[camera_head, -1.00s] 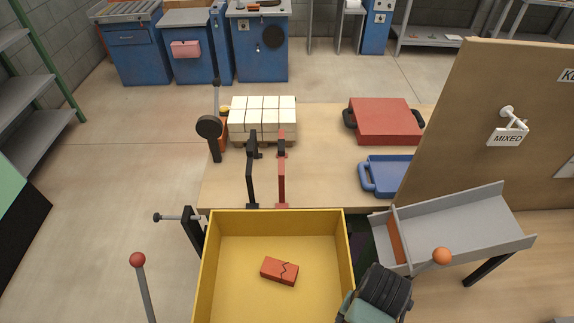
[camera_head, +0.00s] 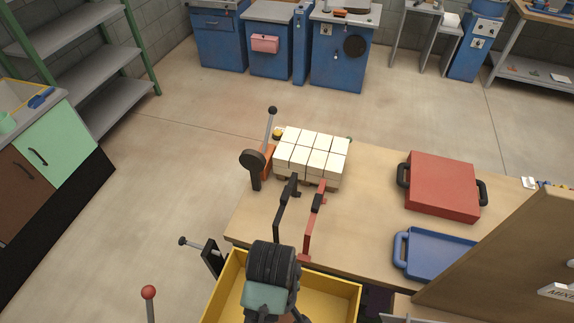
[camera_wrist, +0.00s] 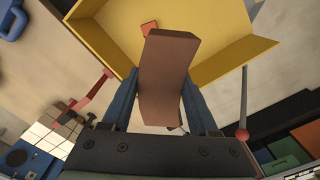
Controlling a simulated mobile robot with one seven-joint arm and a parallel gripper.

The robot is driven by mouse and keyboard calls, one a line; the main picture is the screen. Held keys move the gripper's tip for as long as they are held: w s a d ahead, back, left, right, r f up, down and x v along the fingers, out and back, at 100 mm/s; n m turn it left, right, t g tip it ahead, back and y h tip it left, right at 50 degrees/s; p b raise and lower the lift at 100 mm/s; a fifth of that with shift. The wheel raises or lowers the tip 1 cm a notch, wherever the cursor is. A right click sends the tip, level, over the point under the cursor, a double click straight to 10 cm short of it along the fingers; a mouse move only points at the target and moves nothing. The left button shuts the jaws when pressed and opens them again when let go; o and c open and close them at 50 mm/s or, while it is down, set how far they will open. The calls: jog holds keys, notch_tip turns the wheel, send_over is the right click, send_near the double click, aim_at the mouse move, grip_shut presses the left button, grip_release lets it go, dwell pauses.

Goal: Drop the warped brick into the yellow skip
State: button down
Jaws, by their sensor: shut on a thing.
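My gripper (camera_head: 275,308) is over the yellow skip (camera_head: 335,284) in the head view. In the wrist view its blue fingers (camera_wrist: 162,98) are shut on the warped brick (camera_wrist: 168,70), a brown-red brick with a bend along its length. The yellow skip (camera_wrist: 225,52) lies beyond the held brick in that view, with its wall at the right. A small red brick (camera_wrist: 149,27) shows inside the skip, partly hidden by the held brick. In the head view my arm hides most of the skip's inside.
Behind the skip is a wooden table (camera_head: 360,225) with a stack of white bricks (camera_head: 310,155), a black clamp (camera_head: 283,205), a red clamp (camera_head: 312,225), a red case (camera_head: 442,187) and a blue tray (camera_head: 435,252). A red-knobbed lever (camera_head: 149,293) stands left of the skip.

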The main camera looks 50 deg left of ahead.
jog(key=f, duration=0.4)
jog(key=shift+s+a+f, duration=0.1)
jog(key=shift+s, duration=0.1)
jog(key=shift+f, duration=0.8)
jog(key=shift+c, duration=0.4)
grip_release()
